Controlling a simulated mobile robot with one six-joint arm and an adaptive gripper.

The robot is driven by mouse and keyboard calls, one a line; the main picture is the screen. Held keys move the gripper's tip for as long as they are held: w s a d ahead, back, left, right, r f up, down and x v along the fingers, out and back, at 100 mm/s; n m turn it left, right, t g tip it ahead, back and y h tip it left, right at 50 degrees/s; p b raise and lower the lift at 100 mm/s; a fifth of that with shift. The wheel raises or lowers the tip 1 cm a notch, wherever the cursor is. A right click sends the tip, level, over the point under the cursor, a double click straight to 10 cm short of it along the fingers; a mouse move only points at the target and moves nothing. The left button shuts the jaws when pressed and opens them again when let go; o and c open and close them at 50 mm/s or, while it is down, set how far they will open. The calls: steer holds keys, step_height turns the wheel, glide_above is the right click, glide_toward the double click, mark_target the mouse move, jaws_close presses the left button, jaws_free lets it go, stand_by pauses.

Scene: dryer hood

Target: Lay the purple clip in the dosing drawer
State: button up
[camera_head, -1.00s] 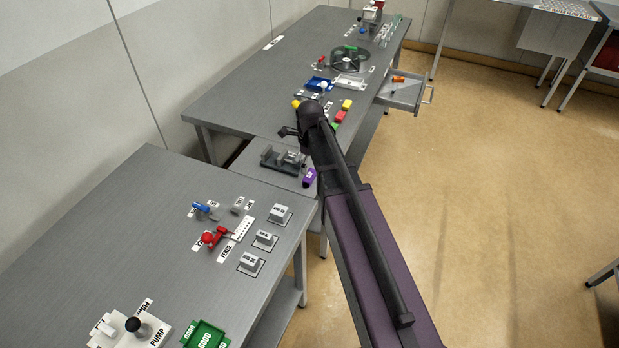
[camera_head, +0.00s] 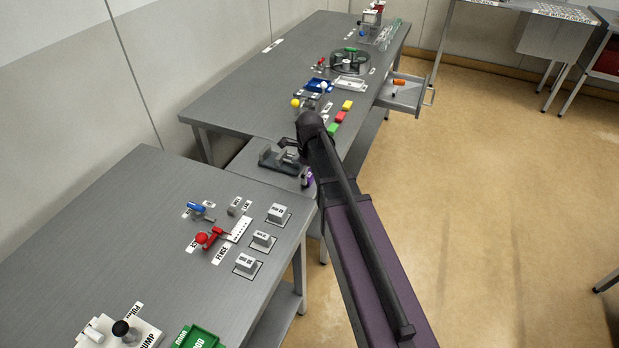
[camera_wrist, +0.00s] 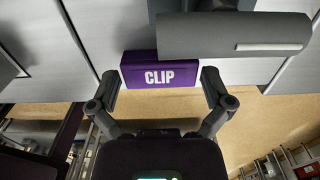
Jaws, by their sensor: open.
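The purple clip (camera_wrist: 160,72), marked CLIP in white, lies near the edge of a grey bench top in the wrist view. My gripper (camera_wrist: 160,88) is open, with one finger at each side of the clip's near face; I cannot tell whether they touch it. In the head view only a small part of the clip (camera_head: 309,180) shows beside my arm, and my gripper is mostly hidden behind the arm. An open drawer (camera_head: 411,97) sticks out from the far bench, with an orange-handled tool (camera_head: 399,82) in it. I see no label naming it.
A dark grey fixture (camera_head: 278,161) stands left of the clip, and a grey cylinder (camera_wrist: 225,36) shows just beyond it in the wrist view. Yellow, red and green blocks (camera_head: 341,117) lie on the far bench (camera_head: 225,105). The floor at right is clear.

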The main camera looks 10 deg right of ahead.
mark_target(309, 175)
stand_by(0.3)
steer(key=c, duration=0.5)
steer(key=shift+r, duration=0.15)
step_height(309, 175, up, 3)
steer(key=p, duration=0.3)
steer(key=s+d, duration=0.1)
steer(key=s, duration=0.4)
steer(key=s+d+r+p, duration=0.1)
steer(key=s+d, duration=0.1)
steer(key=s, duration=0.3)
steer(key=s+d+p, duration=0.1)
steer(key=s, duration=0.4)
steer(key=shift+s+d+r, duration=0.15)
steer(key=shift+s+r, duration=0.05)
steer(key=shift+r, duration=0.15)
